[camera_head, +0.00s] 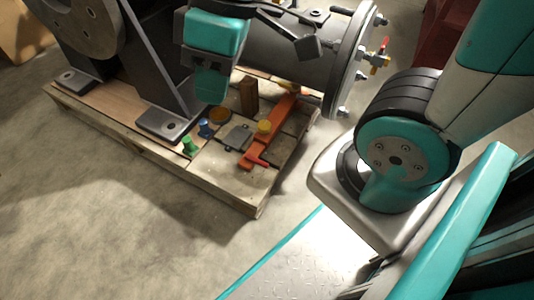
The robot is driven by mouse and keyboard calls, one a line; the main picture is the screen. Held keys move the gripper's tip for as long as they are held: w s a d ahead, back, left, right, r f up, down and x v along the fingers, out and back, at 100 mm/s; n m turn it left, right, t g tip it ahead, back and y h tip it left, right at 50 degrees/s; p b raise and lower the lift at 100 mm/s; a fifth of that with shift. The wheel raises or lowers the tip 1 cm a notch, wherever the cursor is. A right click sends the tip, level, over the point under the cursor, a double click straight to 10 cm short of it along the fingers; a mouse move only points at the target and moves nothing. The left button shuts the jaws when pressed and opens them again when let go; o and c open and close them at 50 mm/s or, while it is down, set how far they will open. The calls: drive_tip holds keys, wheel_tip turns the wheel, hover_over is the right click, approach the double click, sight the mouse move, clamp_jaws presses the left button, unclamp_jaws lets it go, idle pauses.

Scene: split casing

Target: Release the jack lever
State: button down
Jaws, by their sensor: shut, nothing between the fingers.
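A long orange jack-like bar (270,132) lies on the wooden pallet below the grey cylinder. A small red handle (257,160) sticks out near its front end; I take this for the jack lever, but it is too small to tell its exact position. My gripper (211,88) hangs at the upper middle, pointing down, to the left of and behind the orange bar in the picture. It is shut and empty, apart from the red handle. My gripper hides part of the pallet and the casing behind it.
The pallet (225,195) also bears a green piece (189,146), a blue piece (206,128), a dark plate (238,137) and a brown block (249,95). The flanged grey cylinder (330,72) overhangs the back. Concrete floor (90,220) is clear in front.

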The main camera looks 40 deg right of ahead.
drive_tip(key=w+d+f+n+b, duration=0.3)
drive_tip(key=w+d+f, duration=0.2)
drive_tip(key=w+f, duration=0.35)
drive_tip(key=n+b, duration=0.2)
drive_tip(key=n, duration=0.2)
hover_over(257, 161)
drive_tip(key=w+a, duration=0.1)
drive_tip(key=a, duration=0.2)
wheel_tip(257, 161, down, 10)
drive_tip(key=d+f+n+b, duration=0.1)
drive_tip(key=d+f+n, duration=0.2)
drive_tip(key=d+f, duration=0.3)
drive_tip(key=d+f+n+g+b, duration=0.1)
drive_tip(key=d+f+n+b, duration=0.1)
drive_tip(key=d+f, duration=0.5)
wheel_tip(257, 161, down, 6)
drive_tip(key=shift+w+d+f+n+h, duration=0.2)
drive_tip(key=shift+d+n+h, duration=0.1)
drive_tip(key=shift+n, duration=0.5)
drive_tip(key=b+x, duration=0.6)
drive_tip(key=x, duration=0.4)
drive_tip(key=shift+s+f+b, duration=0.15)
drive_tip(key=shift+f+b, duration=0.15)
drive_tip(key=shift+b, duration=0.1)
drive_tip(key=a+b, duration=0.1)
drive_tip(key=a, duration=0.1)
drive_tip(key=s+a+b, duration=0.1)
drive_tip(key=shift+s+a, duration=0.15)
drive_tip(key=shift+a, duration=0.25)
